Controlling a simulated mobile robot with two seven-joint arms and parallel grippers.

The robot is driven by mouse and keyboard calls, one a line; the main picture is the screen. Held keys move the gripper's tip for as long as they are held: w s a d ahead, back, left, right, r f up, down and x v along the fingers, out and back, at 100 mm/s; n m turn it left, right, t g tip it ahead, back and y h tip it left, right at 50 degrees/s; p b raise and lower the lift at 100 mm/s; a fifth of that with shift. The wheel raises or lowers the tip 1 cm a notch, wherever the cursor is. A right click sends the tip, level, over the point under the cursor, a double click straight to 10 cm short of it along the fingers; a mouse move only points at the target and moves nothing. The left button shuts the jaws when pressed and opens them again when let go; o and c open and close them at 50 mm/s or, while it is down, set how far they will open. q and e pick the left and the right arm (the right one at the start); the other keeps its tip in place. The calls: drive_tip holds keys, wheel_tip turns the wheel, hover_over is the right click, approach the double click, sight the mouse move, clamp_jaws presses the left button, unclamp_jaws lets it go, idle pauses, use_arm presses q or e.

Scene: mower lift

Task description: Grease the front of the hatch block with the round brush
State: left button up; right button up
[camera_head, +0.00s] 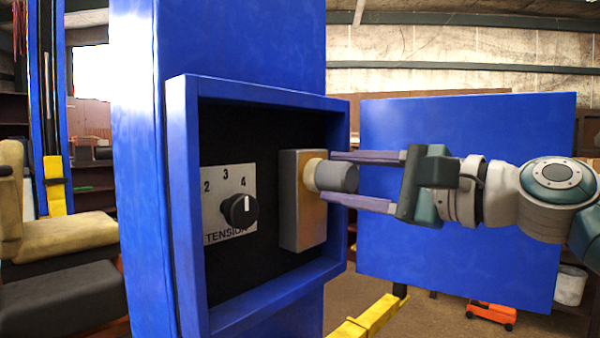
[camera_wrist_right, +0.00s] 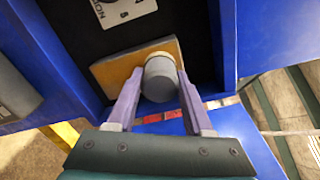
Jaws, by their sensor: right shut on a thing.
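The round brush (camera_head: 337,178) has a grey cylindrical body and a short tan end. My right gripper (camera_head: 328,176) is shut on its grey body, with one finger above and one below in the head view. The hatch block (camera_head: 289,205) is a grey block with an orange-tan front face, set inside the open blue hatch. The brush's tan end is against or very close to the upper part of that face. In the right wrist view the brush (camera_wrist_right: 160,79) sits between the fingers, in front of the block (camera_wrist_right: 107,72). My left gripper is not in view.
The blue hatch frame (camera_head: 190,210) surrounds the recess. A tension dial (camera_head: 239,209) sits left of the block. The open blue door panel (camera_head: 455,255) stands behind my right arm. A yellow lift arm (camera_head: 368,318) lies below, and a mower seat (camera_head: 60,240) is at left.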

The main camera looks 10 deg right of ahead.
drive_tip(key=shift+f+b, duration=1.9)
drive_tip(key=shift+f, duration=0.35)
wheel_tip(320, 180, down, 6)
drive_tip(key=b, duration=0.5)
drive_tip(key=shift+b, duration=0.4)
drive_tip(key=shift+f, duration=0.1)
drive_tip(key=shift+p+v, duration=0.5)
drive_tip(key=shift+v, duration=2.45)
